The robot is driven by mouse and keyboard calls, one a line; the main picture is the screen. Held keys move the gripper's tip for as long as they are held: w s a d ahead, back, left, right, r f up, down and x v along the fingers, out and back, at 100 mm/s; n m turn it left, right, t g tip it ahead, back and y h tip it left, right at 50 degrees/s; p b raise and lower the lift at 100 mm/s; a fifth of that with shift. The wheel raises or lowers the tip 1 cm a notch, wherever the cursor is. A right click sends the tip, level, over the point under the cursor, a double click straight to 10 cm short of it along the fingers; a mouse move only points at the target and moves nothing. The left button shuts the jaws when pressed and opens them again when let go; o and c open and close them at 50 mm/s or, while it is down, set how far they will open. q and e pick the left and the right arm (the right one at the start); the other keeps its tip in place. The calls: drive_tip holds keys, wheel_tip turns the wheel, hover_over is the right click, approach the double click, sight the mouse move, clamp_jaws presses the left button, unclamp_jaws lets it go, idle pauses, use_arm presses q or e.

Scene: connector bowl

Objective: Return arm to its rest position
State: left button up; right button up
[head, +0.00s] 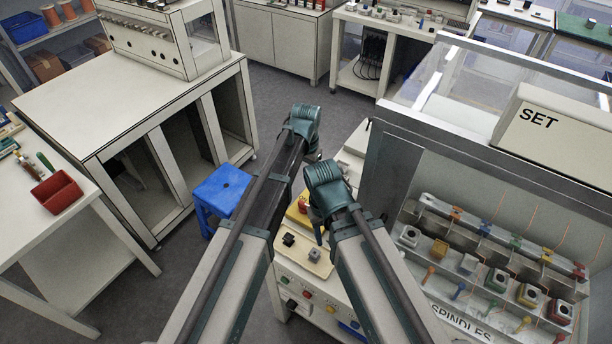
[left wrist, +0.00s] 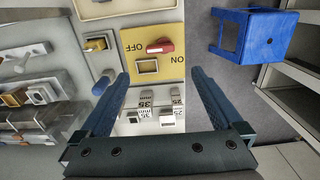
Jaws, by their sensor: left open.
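My left arm (head: 262,190) reaches up from the bottom of the head view and bends at a teal joint. Its gripper is hidden in the head view. In the left wrist view my left gripper (left wrist: 157,95) is open, with its two blue fingers spread and nothing held between them. Past the fingers are a yellow OFF/ON panel with a red switch (left wrist: 160,46) and several grey clips (left wrist: 172,116) marked 35 and 25. My right arm (head: 365,260) is also raised and bent at its teal joint.
A cream tray (head: 321,265) with a black and a grey connector lies between my arms. The spindle cabinet (head: 381,165) stands close on the right, with a SET box above. A blue stool (head: 221,186) and a white bench (head: 160,95) are left. Grey floor lies beyond.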

use_arm(q)
drive_tip(key=shift+r, duration=0.25)
use_arm(e)
drive_tip(key=shift+r, duration=0.3)
